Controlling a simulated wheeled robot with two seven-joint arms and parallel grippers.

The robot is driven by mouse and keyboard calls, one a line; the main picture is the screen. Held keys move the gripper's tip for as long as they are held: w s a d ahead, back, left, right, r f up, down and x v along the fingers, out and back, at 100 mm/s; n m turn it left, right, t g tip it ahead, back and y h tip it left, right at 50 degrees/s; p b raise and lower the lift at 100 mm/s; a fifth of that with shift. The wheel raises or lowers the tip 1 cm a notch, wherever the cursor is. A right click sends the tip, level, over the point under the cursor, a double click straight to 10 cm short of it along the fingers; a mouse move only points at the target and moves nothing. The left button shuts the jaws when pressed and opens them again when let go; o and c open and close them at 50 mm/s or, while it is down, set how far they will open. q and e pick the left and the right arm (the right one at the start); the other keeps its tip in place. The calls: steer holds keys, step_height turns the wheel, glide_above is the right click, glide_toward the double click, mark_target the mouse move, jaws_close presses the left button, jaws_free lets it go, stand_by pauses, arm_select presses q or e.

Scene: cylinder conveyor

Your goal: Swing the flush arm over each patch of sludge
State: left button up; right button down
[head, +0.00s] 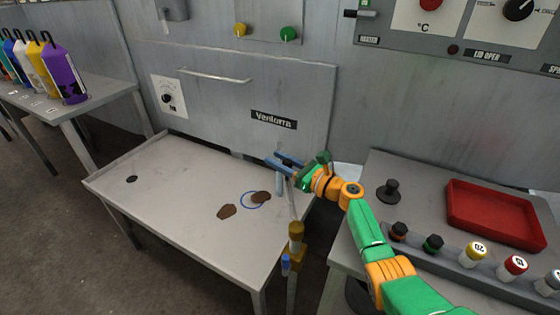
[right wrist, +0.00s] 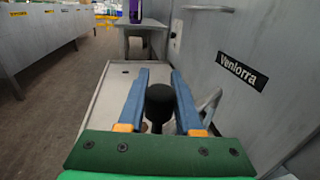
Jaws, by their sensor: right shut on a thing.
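The grey sluice table (head: 150,200) bears two brown sludge patches, a left one (head: 227,211) and a right one (head: 261,197). A blue ring (head: 243,203) lies on the table between them and overlaps the right patch. The flush arm (head: 292,205) rises by the table's right edge from a post with a brass-coloured fitting (head: 296,232). My right gripper (head: 279,161) is above the table's back right part. In the right wrist view its blue fingers are shut on a black knob (right wrist: 160,103), the flush arm's handle as far as I can tell. My left gripper is out of view.
A grey machine panel marked Venlorra (head: 273,119) stands behind the table. A drain hole (head: 132,179) is at the table's left. At right, a console holds a red tray (head: 495,214) and several capped knobs. Coloured bottles (head: 65,75) stand on a left bench.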

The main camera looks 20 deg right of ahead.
steer(key=c, duration=0.6)
jaws_free()
steer(key=shift+f, duration=0.1)
steer(key=shift+s+a+r+p, duration=0.9)
steer(key=shift+s+r+p, duration=0.95)
steer(key=shift+s+r, duration=0.3)
steer(key=shift+s+a+r+p, duration=0.9)
steer(key=shift+s+r+p, duration=0.95)
steer(key=shift+s+r, duration=0.35)
steer(key=shift+s+a+r+p, duration=0.9)
steer(key=shift+s+r+p, duration=0.95)
steer(key=shift+s+r, duration=0.3)
steer(key=shift+w, duration=0.1)
